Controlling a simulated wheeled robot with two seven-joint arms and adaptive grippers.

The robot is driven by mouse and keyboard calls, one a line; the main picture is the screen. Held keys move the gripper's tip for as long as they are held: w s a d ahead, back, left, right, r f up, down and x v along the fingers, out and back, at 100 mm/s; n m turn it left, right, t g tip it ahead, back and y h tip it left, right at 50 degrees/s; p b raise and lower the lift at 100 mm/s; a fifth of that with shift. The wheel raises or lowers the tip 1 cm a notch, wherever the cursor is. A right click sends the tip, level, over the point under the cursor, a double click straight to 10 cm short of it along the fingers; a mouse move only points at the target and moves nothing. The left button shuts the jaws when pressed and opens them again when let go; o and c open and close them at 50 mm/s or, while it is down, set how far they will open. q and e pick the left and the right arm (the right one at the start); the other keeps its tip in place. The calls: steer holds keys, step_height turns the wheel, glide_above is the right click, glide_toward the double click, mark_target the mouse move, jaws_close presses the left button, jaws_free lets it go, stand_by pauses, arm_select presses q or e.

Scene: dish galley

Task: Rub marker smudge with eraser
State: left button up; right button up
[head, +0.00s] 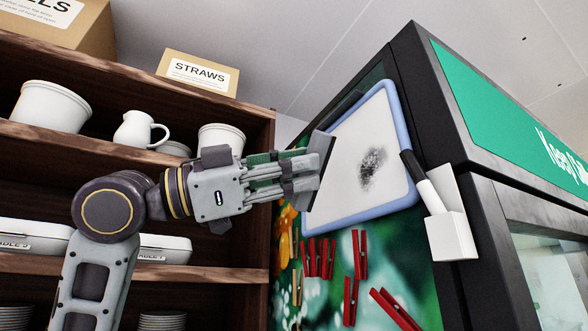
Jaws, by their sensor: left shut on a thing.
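A dark marker smudge (372,167) shows on the right half of a whiteboard (349,140) with a light blue frame, fixed to the side of a dark fridge. My left gripper (312,172) reaches in from the left and is shut on the eraser (318,165), a dark slab tilted upright at the board's left side. The eraser is left of the smudge, apart from it. I cannot tell whether it touches the board. The gripper hides part of the eraser and the board's left edge. My right gripper is not in view.
A white holder (452,236) with a black-and-white marker (424,182) sits right of the board. Several red clothespins (361,255) are on the fridge side below. A wooden shelf (100,135) with white crockery and boxes stands left, close behind my arm.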

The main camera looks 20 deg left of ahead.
arm_select(q)
steer(key=shift+w+d, duration=0.6)
steer(key=shift+w, duration=0.15)
steer(key=shift+w+d, duration=0.55)
steer(key=shift+w, duration=0.2)
steer(key=shift+w+d, duration=0.65)
steer(key=shift+w, duration=0.15)
steer(key=shift+w+d+p, duration=0.55)
steer(key=shift+w+d, duration=0.05)
steer(key=shift+w, duration=0.15)
stand_by(0.4)
steer(key=shift+s+d, duration=0.1)
steer(key=shift+s+d+p, duration=0.35)
steer(key=shift+s+d, duration=0.65)
steer(key=shift+d, duration=0.15)
steer(key=shift+s+d, duration=0.1)
steer(key=shift+d, duration=0.1)
steer(key=shift+s+d+p, duration=0.2)
steer(key=shift+s+d, duration=0.35)
steer(key=shift+d, duration=0.2)
steer(key=shift+s+d+p, duration=0.2)
steer(key=shift+s+d, duration=0.3)
steer(key=shift+d, duration=0.2)
